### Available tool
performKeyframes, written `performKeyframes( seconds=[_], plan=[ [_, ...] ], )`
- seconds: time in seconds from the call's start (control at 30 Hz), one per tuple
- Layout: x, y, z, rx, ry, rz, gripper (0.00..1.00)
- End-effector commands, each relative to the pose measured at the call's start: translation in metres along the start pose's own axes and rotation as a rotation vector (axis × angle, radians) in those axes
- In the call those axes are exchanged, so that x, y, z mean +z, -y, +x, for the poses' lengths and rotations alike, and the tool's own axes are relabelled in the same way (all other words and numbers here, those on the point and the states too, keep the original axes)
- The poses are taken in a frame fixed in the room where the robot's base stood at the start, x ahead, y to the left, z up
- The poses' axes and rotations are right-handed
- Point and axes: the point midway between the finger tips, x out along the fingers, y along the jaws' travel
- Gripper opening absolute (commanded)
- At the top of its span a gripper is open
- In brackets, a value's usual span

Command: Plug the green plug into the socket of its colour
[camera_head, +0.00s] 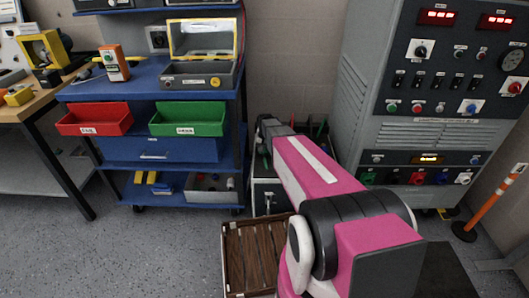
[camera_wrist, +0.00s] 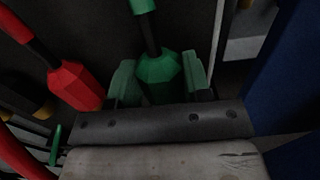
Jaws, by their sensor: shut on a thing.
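The green plug (camera_wrist: 156,66) sits between the two fingers of my gripper (camera_wrist: 160,82) in the wrist view, with a black stem and a green end above it. The fingers are shut on its body. In the head view my gripper (camera_head: 263,145) is low beside the grey cabinet, and my arm hides most of the plug. The green socket (camera_head: 392,177) is in the lower row of the grey control panel, left of the red socket (camera_head: 417,178), the blue socket (camera_head: 441,178) and the white socket (camera_head: 463,178). My gripper is well left of that row.
In the wrist view a red plug (camera_wrist: 72,84) stands close left of my gripper, and a blue surface (camera_wrist: 285,70) is to the right. A blue shelf cart (camera_head: 150,147) stands left in the head view. A wooden crate (camera_head: 250,262) is on the floor.

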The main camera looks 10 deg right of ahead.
Motion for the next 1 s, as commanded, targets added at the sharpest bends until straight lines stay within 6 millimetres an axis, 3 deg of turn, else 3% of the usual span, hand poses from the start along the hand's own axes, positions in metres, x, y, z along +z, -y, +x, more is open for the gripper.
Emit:
performKeyframes(
  seconds=[0.7, 1.0],
  plan=[
    [0.0, 0.0, -0.05, 0.0, -0.001, 0.0, 0.24],
    [0.0, 0.0, -0.053, 0.0, 0.0, 0.0, 0.24]
  ],
)
